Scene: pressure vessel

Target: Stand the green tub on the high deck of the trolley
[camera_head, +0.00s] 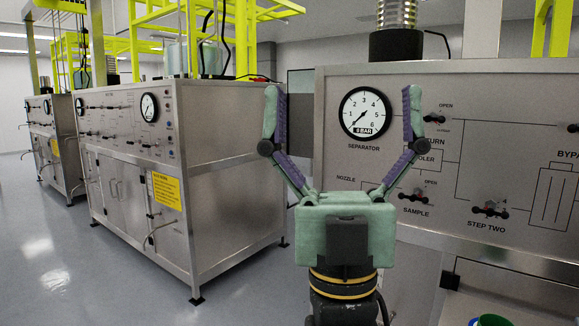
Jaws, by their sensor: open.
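My gripper (342,98) is raised in the middle of the view with its two green and purple fingers spread wide. It is open and nothing is between the fingers. A green rounded rim (494,320) shows at the bottom edge on the right and looks like the top of the green tub. Most of it is cut off by the frame, so I cannot tell what it stands on. It is below and to the right of my gripper, well apart from it. I cannot make out the trolley or its high deck.
A large steel panel cabinet (530,110) with a separator gauge (364,112) stands behind my gripper and to the right. Another steel cabinet (225,170) stands at left centre. A blue edge (473,321) shows beside the green rim. The grey floor (75,270) at left is clear.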

